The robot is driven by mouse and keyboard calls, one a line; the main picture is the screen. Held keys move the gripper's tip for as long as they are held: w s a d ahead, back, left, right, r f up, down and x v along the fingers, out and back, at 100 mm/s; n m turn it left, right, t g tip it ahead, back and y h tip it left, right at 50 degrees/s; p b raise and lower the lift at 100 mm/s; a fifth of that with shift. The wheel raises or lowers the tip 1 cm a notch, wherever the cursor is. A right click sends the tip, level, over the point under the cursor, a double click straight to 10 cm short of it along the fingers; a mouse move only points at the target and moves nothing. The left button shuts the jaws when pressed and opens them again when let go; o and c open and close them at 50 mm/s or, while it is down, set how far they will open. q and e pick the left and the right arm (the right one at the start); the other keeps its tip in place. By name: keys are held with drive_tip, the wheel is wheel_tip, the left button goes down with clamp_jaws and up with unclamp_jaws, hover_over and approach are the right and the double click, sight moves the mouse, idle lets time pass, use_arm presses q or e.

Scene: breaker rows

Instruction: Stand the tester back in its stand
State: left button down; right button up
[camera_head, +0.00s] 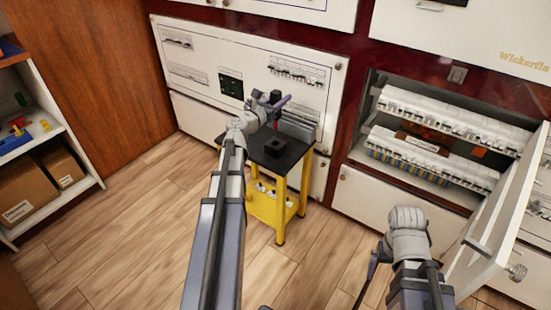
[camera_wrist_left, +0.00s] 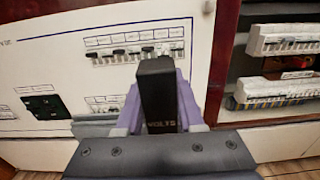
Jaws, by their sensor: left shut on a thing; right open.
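The tester (camera_wrist_left: 158,92) is a black block marked VOLTS, standing between the purple fingers of my left gripper (camera_wrist_left: 160,112) in the left wrist view. My left gripper (camera_head: 273,103) is shut on it, raised above the small table; in the head view the tester is small and hard to separate from the gripper. The stand (camera_head: 274,147) is a black block with a dark opening on the table top, below and slightly right of that gripper. My right gripper (camera_head: 371,268) is open low at the right, partly hidden by its arm.
The yellow table (camera_head: 279,213) has a dark top and small white items on its lower shelf. A white breaker panel (camera_head: 205,55) stands behind it. At right is an open cabinet of breaker rows (camera_head: 440,112) with its door (camera_head: 498,215) swung out. Shelves (camera_head: 80,145) stand at left.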

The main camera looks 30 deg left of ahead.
sight(277, 126)
use_arm(q)
drive_tip(key=shift+f+b, duration=5.1)
drive_tip(key=shift+f, duration=0.05)
drive_tip(key=shift+r, duration=0.15)
drive_tip(key=c, duration=1)
unclamp_jaws()
drive_tip(key=o, duration=0.5)
